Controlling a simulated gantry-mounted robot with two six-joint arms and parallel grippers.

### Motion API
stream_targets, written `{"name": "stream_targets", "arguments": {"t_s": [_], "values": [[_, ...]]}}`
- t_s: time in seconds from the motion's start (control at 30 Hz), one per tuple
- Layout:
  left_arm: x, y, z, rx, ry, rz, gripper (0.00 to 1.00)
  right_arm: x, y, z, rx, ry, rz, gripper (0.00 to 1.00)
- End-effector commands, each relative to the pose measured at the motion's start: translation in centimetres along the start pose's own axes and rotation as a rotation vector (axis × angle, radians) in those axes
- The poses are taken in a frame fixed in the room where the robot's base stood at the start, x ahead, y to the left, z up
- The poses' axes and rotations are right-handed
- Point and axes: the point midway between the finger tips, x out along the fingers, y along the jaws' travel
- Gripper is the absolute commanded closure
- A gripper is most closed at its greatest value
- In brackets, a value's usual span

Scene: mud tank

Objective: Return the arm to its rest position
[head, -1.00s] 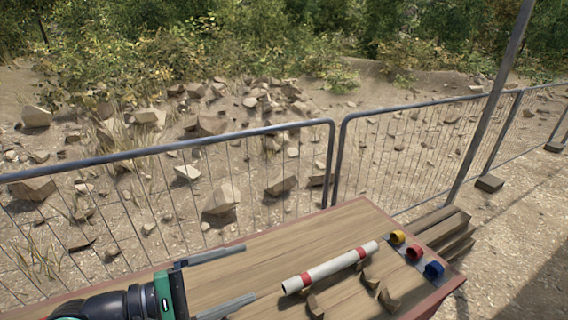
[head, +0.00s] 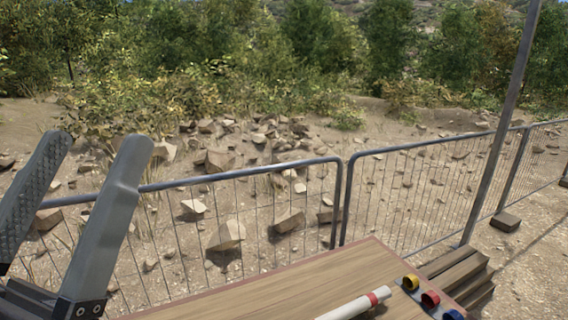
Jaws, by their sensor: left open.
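My left gripper (head: 84,215) is at the left side of the head view, raised close to the camera. Its two grey fingers point up and stand apart, with nothing between them. It is well away from the wooden table (head: 285,283) at the bottom. On the table lies a white tube with a red band (head: 350,306), partly cut off by the bottom edge of the view. My right gripper is not in view.
A metal mesh fence (head: 345,205) runs behind the table. A slanted pole (head: 505,120) and stacked timber steps (head: 458,275) stand to the right. Rocks and bushes lie beyond.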

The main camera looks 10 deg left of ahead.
Motion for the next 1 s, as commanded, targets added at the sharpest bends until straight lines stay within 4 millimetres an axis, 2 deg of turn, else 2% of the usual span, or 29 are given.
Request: {"name": "stream_targets", "arguments": {"t_s": [0.03,0.4,0.5,0.77,0.87,1.0], "values": [[3.0,0.0,-3.3,0.014,0.015,-0.001,0.07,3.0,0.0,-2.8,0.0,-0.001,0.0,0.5],[13.3,0.1,-13.0,0.022,0.015,-0.004,0.07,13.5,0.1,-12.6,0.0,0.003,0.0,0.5],[14.7,0.1,-14.3,0.022,0.014,-0.005,0.07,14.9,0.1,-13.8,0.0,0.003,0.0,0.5],[14.5,0.1,-14.1,0.023,0.015,-0.005,0.07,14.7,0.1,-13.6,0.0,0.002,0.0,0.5],[13.3,0.0,-13.0,0.023,0.015,-0.005,0.07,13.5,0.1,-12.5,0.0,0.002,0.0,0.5],[9.7,0.0,-9.5,0.023,0.015,-0.005,0.07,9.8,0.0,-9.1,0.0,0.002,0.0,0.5]]}}
